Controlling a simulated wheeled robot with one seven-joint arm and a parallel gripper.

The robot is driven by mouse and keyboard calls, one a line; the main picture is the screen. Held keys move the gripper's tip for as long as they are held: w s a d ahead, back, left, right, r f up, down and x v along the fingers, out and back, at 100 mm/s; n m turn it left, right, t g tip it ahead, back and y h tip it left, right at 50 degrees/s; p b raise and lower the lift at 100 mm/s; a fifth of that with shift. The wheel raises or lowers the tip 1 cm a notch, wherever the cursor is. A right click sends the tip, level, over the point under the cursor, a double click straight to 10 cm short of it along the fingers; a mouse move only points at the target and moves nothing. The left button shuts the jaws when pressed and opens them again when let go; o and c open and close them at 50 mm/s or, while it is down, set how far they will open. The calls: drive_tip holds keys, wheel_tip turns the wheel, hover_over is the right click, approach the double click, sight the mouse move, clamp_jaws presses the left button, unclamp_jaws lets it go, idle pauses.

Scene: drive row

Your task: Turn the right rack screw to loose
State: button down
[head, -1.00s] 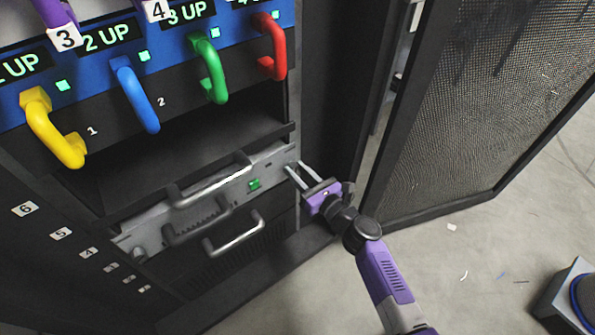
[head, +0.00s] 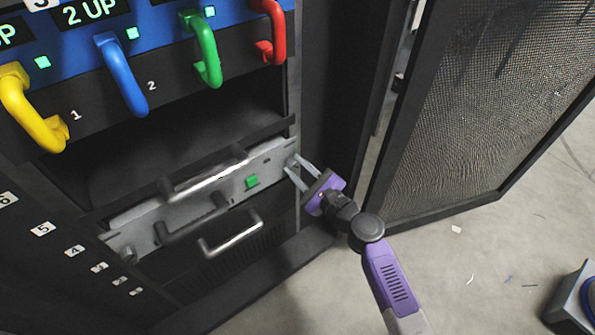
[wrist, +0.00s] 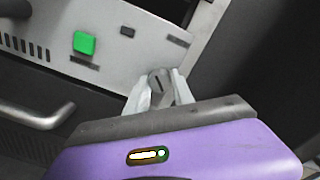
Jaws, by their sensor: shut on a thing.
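The right rack screw (wrist: 158,82) is a round grey head with a dark slot, at the right end of the grey rack unit (head: 225,188). My gripper (head: 292,167) is at that right end, its two pale fingers closed on the sides of the screw. In the wrist view my gripper (wrist: 158,92) has one finger on each side of the screw head, and the slot is tilted a little from upright. In the head view the fingers mostly hide the screw. A left screw (head: 128,254) shows at the unit's left end.
A green square button (head: 252,181) is near the screw. Handles stand out from the unit (head: 208,182) and the panel below (head: 232,236). Yellow, blue, green and red handles (head: 272,30) are above. An open mesh door (head: 470,110) stands on the right; the floor is mostly clear.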

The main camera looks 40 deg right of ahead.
drive_tip(key=n+b, duration=0.3)
drive_tip(key=n, duration=0.4)
drive_tip(key=shift+a+f+b, duration=0.1)
drive_tip(key=shift+b, duration=0.25)
drive_tip(key=n+b, duration=0.2)
drive_tip(key=n, duration=0.1)
drive_tip(key=shift+n, duration=0.3)
drive_tip(key=shift+n+h+b, duration=0.4)
drive_tip(key=shift+n+b, duration=0.6)
drive_tip(key=shift+n, duration=0.9)
drive_tip(key=c, duration=1.1)
unclamp_jaws()
drive_tip(key=s, duration=0.7)
drive_tip(key=shift+s+r, duration=0.2)
drive_tip(key=shift+s, duration=0.2)
